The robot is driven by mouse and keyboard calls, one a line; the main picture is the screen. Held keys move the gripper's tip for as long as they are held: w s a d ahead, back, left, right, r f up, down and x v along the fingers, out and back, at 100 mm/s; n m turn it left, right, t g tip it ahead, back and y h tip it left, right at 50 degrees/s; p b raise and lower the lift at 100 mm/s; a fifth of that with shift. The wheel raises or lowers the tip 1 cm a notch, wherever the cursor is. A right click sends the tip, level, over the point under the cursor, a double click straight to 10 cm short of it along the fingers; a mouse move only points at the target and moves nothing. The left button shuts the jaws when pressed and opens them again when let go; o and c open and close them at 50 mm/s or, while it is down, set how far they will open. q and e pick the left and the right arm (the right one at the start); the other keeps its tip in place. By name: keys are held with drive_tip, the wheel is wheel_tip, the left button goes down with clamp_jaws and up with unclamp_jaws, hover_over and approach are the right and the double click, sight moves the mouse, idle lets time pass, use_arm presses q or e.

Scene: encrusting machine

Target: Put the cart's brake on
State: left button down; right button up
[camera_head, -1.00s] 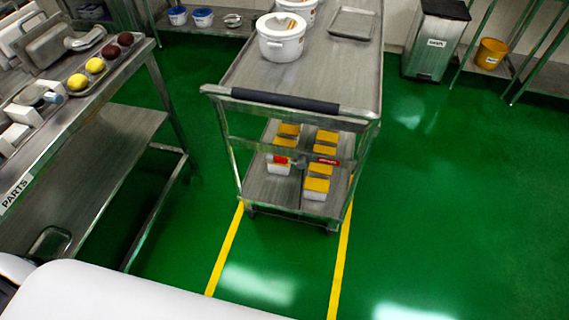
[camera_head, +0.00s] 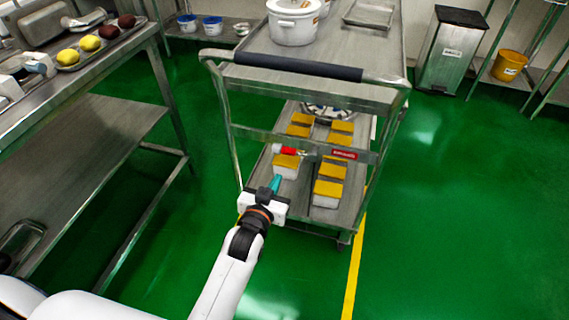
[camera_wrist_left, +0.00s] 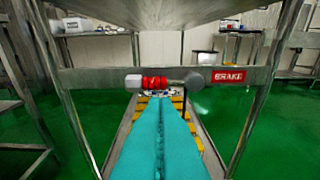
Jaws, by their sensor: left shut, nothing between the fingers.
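The metal cart (camera_head: 385,90) stands in front of me, its dark push handle (camera_head: 290,67) toward me. On its cross rail is a brake lever with a red grip (camera_head: 290,151), beside a red label (camera_head: 344,154). In the left wrist view the red grip (camera_wrist_left: 155,82) lies level along the rail, left of the red "BRAKE" label (camera_wrist_left: 229,76). My left gripper (camera_head: 276,184) is shut and empty, its teal fingers pointing at the rail. In the left wrist view its fingertips (camera_wrist_left: 159,99) appear just below the red grip; contact cannot be told. My right gripper is not in view.
Several yellow-lidded boxes (camera_head: 328,188) sit on the cart's lower shelf. A white pot (camera_head: 293,25) stands on top. A steel table (camera_head: 70,85) is at the left, a bin (camera_head: 450,50) at the back right. Green floor is clear to the right.

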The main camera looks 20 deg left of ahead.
sight(284, 153)
use_arm(q)
drive_tip(key=shift+t+y, duration=0.3)
drive_tip(key=shift+t, duration=0.3)
drive_tip(key=r, duration=0.2)
drive_tip(key=a+r, duration=0.1)
drive_tip(key=r, duration=0.1)
drive_tip(key=shift+w+r+b, duration=0.1)
drive_tip(key=shift+r+b, duration=0.2)
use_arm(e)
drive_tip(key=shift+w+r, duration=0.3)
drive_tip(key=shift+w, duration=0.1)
